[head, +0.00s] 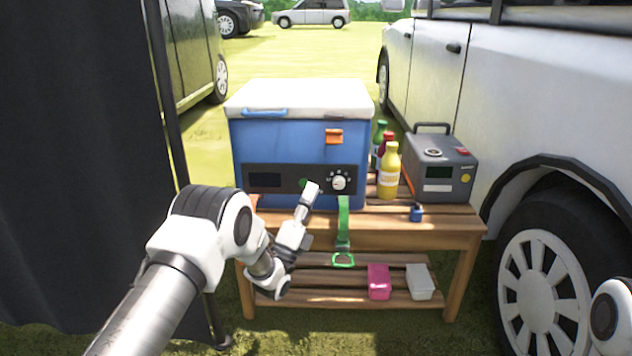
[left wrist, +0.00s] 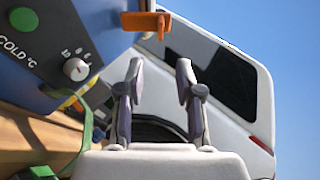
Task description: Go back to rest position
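My left gripper (head: 311,192) is in front of the blue cooler (head: 290,150), close to its control panel. In the left wrist view the two fingers of my left gripper (left wrist: 160,90) stand apart with nothing between them. The cooler's dial (head: 338,182) is just right of the gripper in the head view. The dial also shows in the left wrist view (left wrist: 76,69), left of the fingers. The orange latch (left wrist: 146,22) is above the fingers there. Of my right arm, only a white part shows at the lower right edge of the head view; its gripper is out of view.
The cooler stands on a wooden table (head: 400,236) beside several bottles (head: 389,172) and a grey power box (head: 440,168). A green strap (head: 343,225) hangs in front. Pink (head: 379,282) and white (head: 420,282) boxes lie on the lower shelf. A white car (head: 540,90) stands right, a dark curtain (head: 80,150) left.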

